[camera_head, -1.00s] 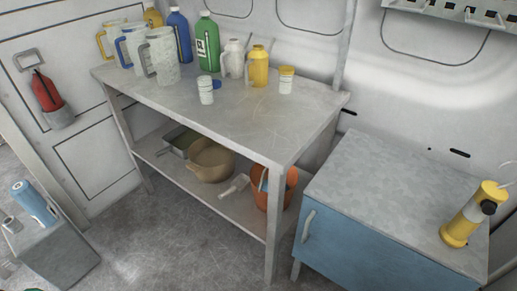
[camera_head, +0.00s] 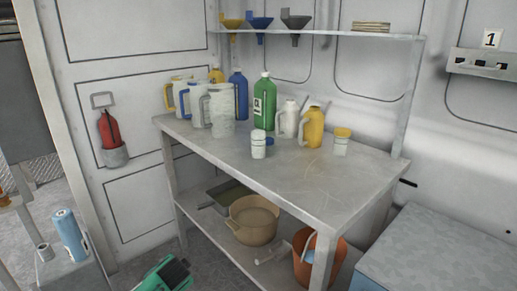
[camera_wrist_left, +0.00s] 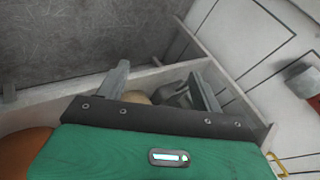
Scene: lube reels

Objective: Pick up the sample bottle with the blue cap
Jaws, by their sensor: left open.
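A small white sample bottle (camera_head: 258,147) stands upright near the front edge of the grey workbench (camera_head: 310,178). A blue cap (camera_head: 269,141) shows just behind its right side; I cannot tell which bottle it sits on. A similar white bottle with a yellow cap (camera_head: 341,142) stands farther right. My left gripper shows its green body at the bottom of the head view, low in front of the bench and well away from the bottles. In the left wrist view my left gripper (camera_wrist_left: 158,88) is open, with nothing between its fingers. My right gripper is not in view.
Several jugs, a blue bottle (camera_head: 239,93) and a green bottle (camera_head: 264,103) stand behind the sample bottles. A pan (camera_head: 254,218) and an orange bucket (camera_head: 305,265) are on the lower shelf. Funnels hang above. A blue cabinet (camera_head: 430,255) stands right. The bench front is clear.

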